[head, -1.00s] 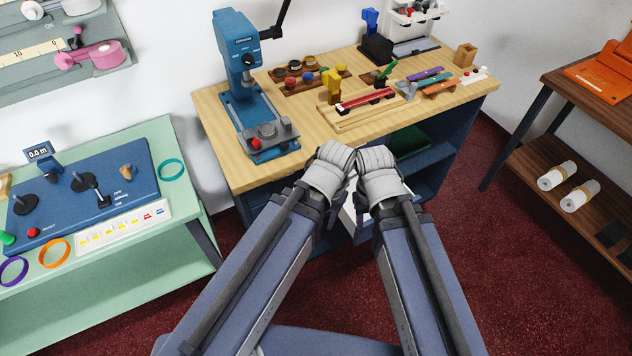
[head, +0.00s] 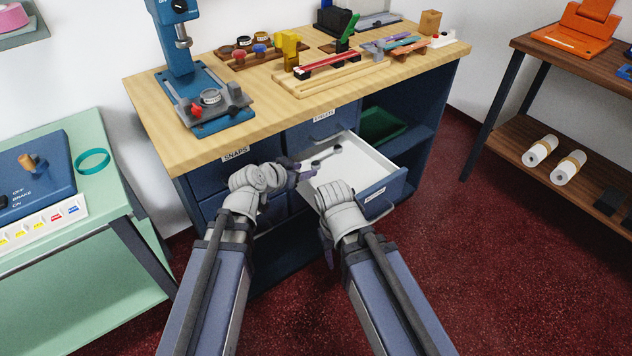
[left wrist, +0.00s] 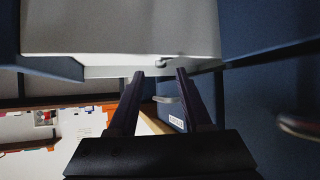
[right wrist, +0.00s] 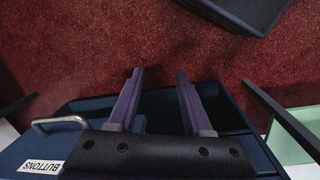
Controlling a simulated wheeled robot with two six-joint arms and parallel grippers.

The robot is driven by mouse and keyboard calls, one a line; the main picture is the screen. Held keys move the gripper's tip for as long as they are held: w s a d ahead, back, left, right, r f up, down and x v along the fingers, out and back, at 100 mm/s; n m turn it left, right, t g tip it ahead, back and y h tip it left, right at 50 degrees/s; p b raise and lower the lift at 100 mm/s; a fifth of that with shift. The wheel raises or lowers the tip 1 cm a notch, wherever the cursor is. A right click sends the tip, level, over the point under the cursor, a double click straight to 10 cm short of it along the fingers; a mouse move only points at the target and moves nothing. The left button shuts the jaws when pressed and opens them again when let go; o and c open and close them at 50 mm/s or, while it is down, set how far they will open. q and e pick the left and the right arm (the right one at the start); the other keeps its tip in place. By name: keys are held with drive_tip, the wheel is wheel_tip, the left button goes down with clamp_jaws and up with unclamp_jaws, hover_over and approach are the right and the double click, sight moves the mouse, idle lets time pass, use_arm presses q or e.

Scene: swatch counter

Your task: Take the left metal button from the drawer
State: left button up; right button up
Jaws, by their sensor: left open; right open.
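The drawer (head: 397,190) stands open, with a white inside. In the head view a small dark round piece, seemingly the left metal button (head: 316,165), lies in it, with a second small grey piece (head: 337,149) farther back right. My left gripper (head: 301,167) is open at the drawer's left side, its fingertips close to the left piece; contact cannot be told. In the left wrist view its fingers (left wrist: 160,74) are apart below the pale drawer wall (left wrist: 120,40). My right gripper (right wrist: 160,74) is open and empty by the drawer front, pointing down towards the floor.
The drawer front has a handle (right wrist: 60,122) and a BUTTONS label (right wrist: 42,167). The wooden counter top (head: 240,95) above carries a blue press (head: 205,105). Closed drawers (head: 222,172) sit at left, and a shelf with a green tray (head: 382,123) at right.

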sight(315, 163)
use_arm(q)
drive_tip(key=shift+w+a+f+t+b, duration=0.2)
drive_tip(key=shift+w+a+t+b, duration=0.2)
drive_tip(key=shift+w+a, duration=0.15)
use_arm(e)
drive_tip(key=shift+f, duration=0.75)
use_arm(q)
drive_tip(key=shift+b+x, duration=1.95)
drive_tip(key=shift+x, duration=2.1)
drive_tip(key=shift+s+d, duration=0.1)
drive_tip(key=shift+s, duration=0.05)
use_arm(e)
wheel_tip(315, 163, down, 4)
drive_tip(key=shift+r, duration=0.1)
use_arm(q)
clamp_jaws()
